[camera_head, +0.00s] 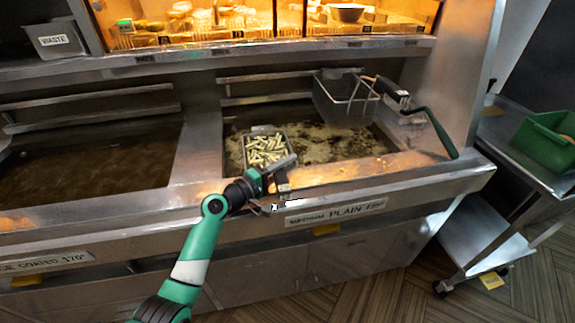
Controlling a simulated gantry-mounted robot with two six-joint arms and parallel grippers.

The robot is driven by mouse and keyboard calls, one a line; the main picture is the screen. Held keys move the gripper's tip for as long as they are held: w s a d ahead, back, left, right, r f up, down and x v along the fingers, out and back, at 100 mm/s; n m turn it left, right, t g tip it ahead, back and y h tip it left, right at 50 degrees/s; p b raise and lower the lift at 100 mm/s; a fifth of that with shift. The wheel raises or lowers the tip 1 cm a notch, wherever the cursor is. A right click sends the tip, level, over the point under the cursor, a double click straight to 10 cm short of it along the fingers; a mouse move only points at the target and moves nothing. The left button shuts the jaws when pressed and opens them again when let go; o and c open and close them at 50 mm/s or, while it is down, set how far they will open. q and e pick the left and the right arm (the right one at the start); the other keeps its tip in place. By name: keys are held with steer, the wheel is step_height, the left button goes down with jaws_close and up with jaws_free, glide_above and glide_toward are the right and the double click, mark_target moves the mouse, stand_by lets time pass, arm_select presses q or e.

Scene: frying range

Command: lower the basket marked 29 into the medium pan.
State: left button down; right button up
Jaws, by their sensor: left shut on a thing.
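My left gripper (277,188) is at the front rim of the medium pan (308,140), shut on what looks like the handle of a wire basket (285,163). The basket holds pale cut fries and sits within the pan's opening at its left front. I cannot tell how deep it is in the oil. No number 29 is readable on it. The label below the pan reads in part "PLAIN" (358,208). My right gripper is out of view.
A second, empty-looking basket (345,98) is at the pan's back right, with a green handle (440,135) reaching over the right rim. A wider pan (90,155) lies left. A cart with a green bin (545,140) stands right. A lit shelf runs above.

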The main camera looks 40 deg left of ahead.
arm_select(q)
steer(key=shift+f, duration=0.1)
steer(key=c, duration=0.6)
jaws_free()
steer(key=shift+o, duration=0.2)
steer(key=shift+f, duration=0.1)
steer(key=s+p, duration=0.1)
steer(key=s, duration=0.3)
steer(key=s+p, duration=0.1)
steer(key=s, duration=0.2)
steer(key=s+a, duration=0.1)
steer(key=s, duration=0.3)
steer(key=shift+s+a+p, duration=0.1)
steer(key=shift+s+p, duration=0.2)
steer(key=shift+p, duration=0.1)
